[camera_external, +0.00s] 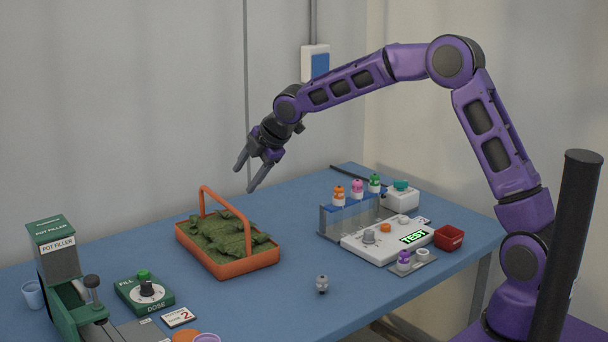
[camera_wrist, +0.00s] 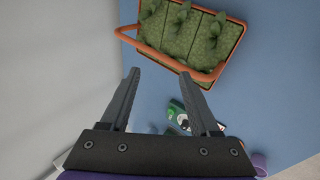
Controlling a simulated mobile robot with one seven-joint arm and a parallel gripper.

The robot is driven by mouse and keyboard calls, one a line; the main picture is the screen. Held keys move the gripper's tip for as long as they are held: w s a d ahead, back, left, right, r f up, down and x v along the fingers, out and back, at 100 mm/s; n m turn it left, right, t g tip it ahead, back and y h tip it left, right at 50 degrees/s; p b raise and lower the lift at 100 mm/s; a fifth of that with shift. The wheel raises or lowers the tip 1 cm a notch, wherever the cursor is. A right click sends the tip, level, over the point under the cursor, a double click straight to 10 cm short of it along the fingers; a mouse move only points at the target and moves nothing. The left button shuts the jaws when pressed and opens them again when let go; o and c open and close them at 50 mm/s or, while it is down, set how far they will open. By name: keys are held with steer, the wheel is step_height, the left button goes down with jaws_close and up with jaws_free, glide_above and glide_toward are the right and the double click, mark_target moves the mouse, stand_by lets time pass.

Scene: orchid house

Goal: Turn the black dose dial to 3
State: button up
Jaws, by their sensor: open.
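The black dose dial (camera_external: 147,288) sits on a white round scale on the green dose box (camera_external: 133,301), at the front left of the blue table. A green button (camera_external: 143,274) is behind the dial on the same box. Which number the dial points at is too small to tell. A card (camera_external: 179,317) with a red 2 lies just right of the box. My gripper (camera_external: 245,180) is open and empty, in the air above the orange basket, well up and to the right of the dial. In the wrist view the green box (camera_wrist: 176,110) shows partly behind the right finger.
The orange basket (camera_external: 227,267) with an upright handle stands between my gripper and the dose box. The pot filler (camera_external: 57,262) stands close left of the box. A small grey-topped bottle (camera_external: 322,284) stands right of the basket. A tube rack (camera_external: 349,217) and white tester (camera_external: 387,245) are further right.

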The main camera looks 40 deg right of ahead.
steer(key=s+a+f+m+g+y, duration=0.1)
steer(key=s+a+f+y, duration=0.25)
steer(key=a, duration=0.35)
steer(key=s+a+r+m+t+y, duration=0.1)
steer(key=s+a+r+m+y, duration=0.2)
steer(key=a+r+m+y, duration=0.45)
steer(key=n+g+b, duration=0.2)
steer(key=n+b, duration=0.1)
steer(key=b, duration=0.1)
glide_toward(148, 282)
steer(key=x, duration=0.9)
jaws_close()
